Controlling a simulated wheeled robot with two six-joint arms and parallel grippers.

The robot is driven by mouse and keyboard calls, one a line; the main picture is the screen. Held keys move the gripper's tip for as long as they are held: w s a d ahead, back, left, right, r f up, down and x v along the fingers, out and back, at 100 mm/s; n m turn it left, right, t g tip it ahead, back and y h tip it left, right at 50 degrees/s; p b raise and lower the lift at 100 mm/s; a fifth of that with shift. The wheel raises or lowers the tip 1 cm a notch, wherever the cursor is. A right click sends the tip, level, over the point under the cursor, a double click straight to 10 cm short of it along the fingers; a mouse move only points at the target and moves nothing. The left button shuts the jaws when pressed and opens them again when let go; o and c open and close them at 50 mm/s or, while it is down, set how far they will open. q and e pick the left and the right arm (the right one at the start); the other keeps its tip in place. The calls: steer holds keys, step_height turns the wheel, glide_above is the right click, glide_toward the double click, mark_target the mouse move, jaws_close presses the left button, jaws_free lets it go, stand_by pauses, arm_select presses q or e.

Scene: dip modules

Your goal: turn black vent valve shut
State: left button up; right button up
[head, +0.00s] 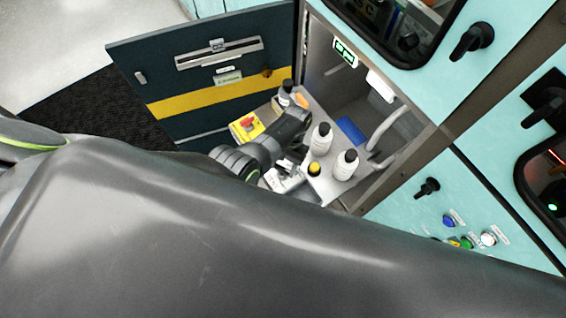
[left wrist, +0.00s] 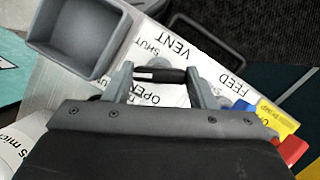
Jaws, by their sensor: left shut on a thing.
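The black vent valve handle (left wrist: 162,75) shows in the left wrist view between my left gripper's two fingers (left wrist: 160,84), with a small white mark near its left end. It lies across a white plate (left wrist: 215,48) printed VENT, SHUT, OPEN and FEED. SHUT is above the handle in the picture and OPEN below it. My left gripper (head: 284,174) is shut on the handle. In the head view the gripper is low at the front of the open cabinet, and the handle is hard to make out. My right gripper is in neither view.
White bottles (head: 345,165) stand on the cabinet shelf close to my left gripper. A yellow block with a red part (head: 247,125) is beside my wrist. A grey square bin (left wrist: 80,35) is near the fingers. The dark cabinet door (head: 200,75) hangs open.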

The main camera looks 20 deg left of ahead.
arm_select(q)
steer(key=m+y, duration=0.1)
steer(key=m, duration=0.1)
steer(key=m+t+p, duration=0.1)
steer(key=m, duration=0.2)
steer(key=shift+d+y, duration=0.15)
steer(key=shift+y, duration=0.25)
steer(key=shift+m, duration=0.3)
steer(key=o, duration=1)
steer(key=shift+p, duration=0.3)
